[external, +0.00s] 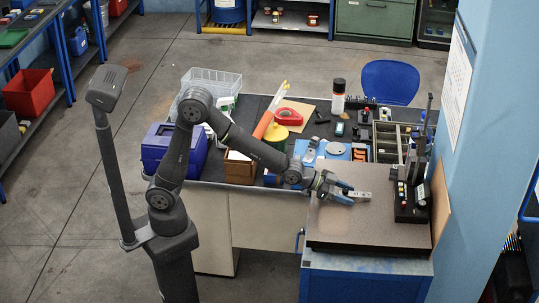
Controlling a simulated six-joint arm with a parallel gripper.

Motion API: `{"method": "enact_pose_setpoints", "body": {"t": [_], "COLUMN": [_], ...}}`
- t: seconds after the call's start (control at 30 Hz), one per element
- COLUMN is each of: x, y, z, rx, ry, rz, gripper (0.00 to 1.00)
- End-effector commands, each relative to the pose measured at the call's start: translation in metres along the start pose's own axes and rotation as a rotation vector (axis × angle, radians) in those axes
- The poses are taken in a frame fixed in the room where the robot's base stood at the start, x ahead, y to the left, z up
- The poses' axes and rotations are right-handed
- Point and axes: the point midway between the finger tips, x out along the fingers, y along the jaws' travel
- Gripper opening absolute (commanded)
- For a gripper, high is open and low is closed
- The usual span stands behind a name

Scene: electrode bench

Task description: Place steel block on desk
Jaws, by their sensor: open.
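My gripper (345,193) is at the right end of my outstretched arm, over the back part of the grey-brown plate on the blue cabinet. Its blue-tipped fingers are open. A small light-grey metal block (362,196), which looks like the steel block, is at the fingertips. I cannot tell whether the fingers touch it or whether it rests on the plate. The desk (212,184) has a dark top and stands behind and to the left of the cabinet, crowded with items.
A black device with coloured buttons (411,203) stands just right of my gripper. The plate's front (350,235) is clear. A blue chair (390,82) stands behind.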

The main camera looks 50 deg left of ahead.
Motion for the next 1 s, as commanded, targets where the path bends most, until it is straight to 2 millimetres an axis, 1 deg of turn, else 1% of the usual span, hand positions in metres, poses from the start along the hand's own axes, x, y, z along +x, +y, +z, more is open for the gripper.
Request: {"method": "enact_pose_setpoints", "body": {"t": [0.07,0.1,0.17,0.2,0.33,0.63,0.77,0.87,1.0], "x": [0.000,0.000,0.000,0.000,0.000,-0.001,-0.002,-0.005,-0.012], "y": [0.000,0.000,0.000,0.000,0.000,0.000,0.000,0.000,0.000], "z": [0.000,0.000,0.000,0.000,0.000,-0.002,-0.005,-0.013,-0.031], "rx": [0.000,0.000,0.000,0.000,0.000,0.000,0.000,0.000,0.000], "ry": [0.000,0.000,0.000,0.000,0.000,0.003,0.004,0.005,0.008], "rz": [0.000,0.000,0.000,0.000,0.000,0.000,0.000,0.000,0.000], "gripper": [0.53,0.45,0.33,0.25,0.00,0.00,0.00,0.00,0.00]}}
